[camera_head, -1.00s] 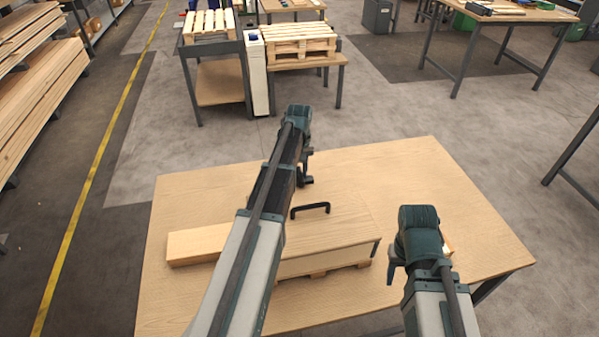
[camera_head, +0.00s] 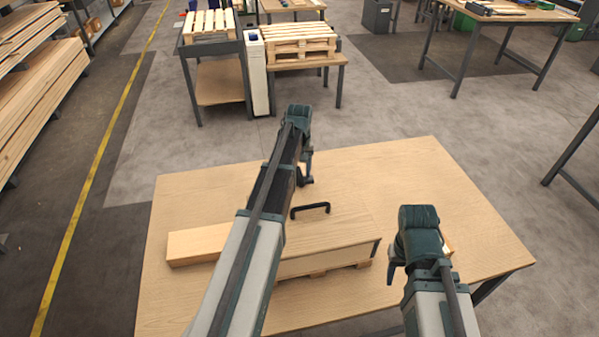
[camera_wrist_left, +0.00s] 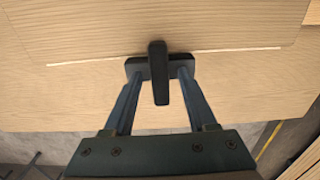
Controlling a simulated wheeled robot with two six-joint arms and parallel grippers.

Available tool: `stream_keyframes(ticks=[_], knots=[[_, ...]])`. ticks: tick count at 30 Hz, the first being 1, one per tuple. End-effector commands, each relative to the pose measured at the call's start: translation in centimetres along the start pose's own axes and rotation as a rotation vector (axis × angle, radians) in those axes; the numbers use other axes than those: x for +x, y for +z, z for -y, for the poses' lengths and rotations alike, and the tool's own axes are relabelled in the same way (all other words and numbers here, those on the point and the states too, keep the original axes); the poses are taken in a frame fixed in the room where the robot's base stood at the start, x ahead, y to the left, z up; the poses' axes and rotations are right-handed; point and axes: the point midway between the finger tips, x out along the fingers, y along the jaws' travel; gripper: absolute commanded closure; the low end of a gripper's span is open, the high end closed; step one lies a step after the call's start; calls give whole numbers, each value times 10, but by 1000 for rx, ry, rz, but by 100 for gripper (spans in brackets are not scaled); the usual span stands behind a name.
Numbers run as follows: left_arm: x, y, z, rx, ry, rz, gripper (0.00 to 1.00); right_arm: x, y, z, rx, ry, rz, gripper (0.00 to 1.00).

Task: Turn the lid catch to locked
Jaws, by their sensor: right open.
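The lid catch (camera_wrist_left: 158,88) is a dark bar, seen in the left wrist view between my left fingertips, near the pale seam along the lid's edge. My left gripper (camera_wrist_left: 159,67) is shut on the catch, one fingertip on each side. The bar stands upright in that picture, across the seam's direction. In the head view, my left gripper (camera_head: 306,178) is at the box's far side and the catch cannot be made out. The wooden lid (camera_head: 330,226) has a black handle (camera_head: 310,209). My right gripper (camera_head: 420,262) is open and empty over the table, right of the box.
The box stands on a wooden table (camera_head: 460,215). A wooden block (camera_head: 197,243) lies left of the box, partly behind my left arm. Pallets (camera_head: 298,40) sit on stands farther back.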

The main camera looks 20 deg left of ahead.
Motion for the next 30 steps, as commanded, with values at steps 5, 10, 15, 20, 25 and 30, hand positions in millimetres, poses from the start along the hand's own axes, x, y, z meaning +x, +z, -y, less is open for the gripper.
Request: stream_keyframes(ticks=[5, 10, 15, 20, 25, 30], knots=[[-1, 0, 0, 1, 0, 0, 43, -1, 0, 0, 0, 0, 0, 50], [-8, 0, 0, 1, 0, 0, 43, -7, 0, -1, 0, 0, 0, 50], [-23, 0, 0, 1, 0, 0, 43, -23, 1, -2, 0, 0, 0, 50], [-45, 0, 0, 1, 0, 0, 43, -45, 3, -4, 0, 0, 0, 50], [-72, 0, 0, 1, 0, 0, 43, -71, 4, -7, 0, 0, 0, 50], [-98, 0, 0, 0, 0, 0, 43, -97, 6, -9, 0, 0, 0, 50]])
